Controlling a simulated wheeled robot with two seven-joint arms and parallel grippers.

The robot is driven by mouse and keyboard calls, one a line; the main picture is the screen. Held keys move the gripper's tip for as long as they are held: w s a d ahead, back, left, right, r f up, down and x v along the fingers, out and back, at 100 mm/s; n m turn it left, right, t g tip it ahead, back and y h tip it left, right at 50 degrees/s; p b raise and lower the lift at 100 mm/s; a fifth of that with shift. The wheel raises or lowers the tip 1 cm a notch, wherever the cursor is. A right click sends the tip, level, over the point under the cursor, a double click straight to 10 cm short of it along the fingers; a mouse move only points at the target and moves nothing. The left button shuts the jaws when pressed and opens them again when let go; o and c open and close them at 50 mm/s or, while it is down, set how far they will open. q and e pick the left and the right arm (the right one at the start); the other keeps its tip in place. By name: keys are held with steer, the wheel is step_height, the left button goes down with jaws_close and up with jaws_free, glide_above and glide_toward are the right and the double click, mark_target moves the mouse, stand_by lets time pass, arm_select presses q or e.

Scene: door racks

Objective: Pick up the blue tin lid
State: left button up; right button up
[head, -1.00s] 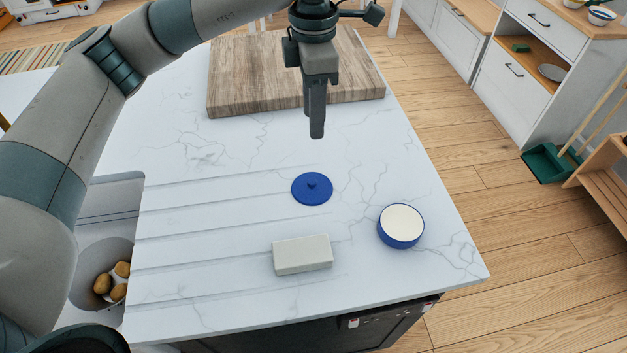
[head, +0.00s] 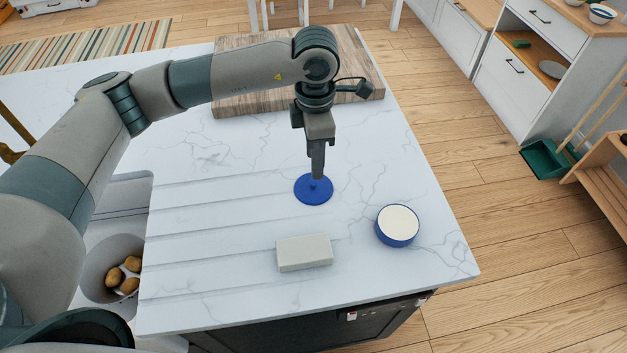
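The blue tin lid (head: 314,194) lies flat on the white marble counter, a round disc with a small knob in its middle. My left gripper (head: 317,176) points straight down over the lid, its fingertips at the knob. I see the fingers edge-on, so I cannot tell whether they are open or closed on the knob. The far edge of the lid is partly hidden behind the fingers. A round blue tin with a cream top (head: 398,225) stands to the right of the lid. My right gripper is not in view.
A pale grey block (head: 304,252) lies in front of the lid. A wooden board (head: 240,103) lies at the back of the counter (head: 215,225). A sink basin with several potatoes (head: 114,275) is at the left. The counter's right edge is beyond the tin.

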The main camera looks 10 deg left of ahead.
mark_target(313, 182)
arm_select(q)
steer(key=shift+f, duration=0.85)
steer(key=shift+s+a+f+p, duration=0.1)
steer(key=shift+f+p, duration=0.55)
steer(key=shift+p, duration=0.4)
step_height(313, 182, down, 3)
steer(key=shift+r+p, duration=0.1)
steer(key=shift+p, duration=0.8)
steer(key=shift+f, duration=0.6)
jaws_close()
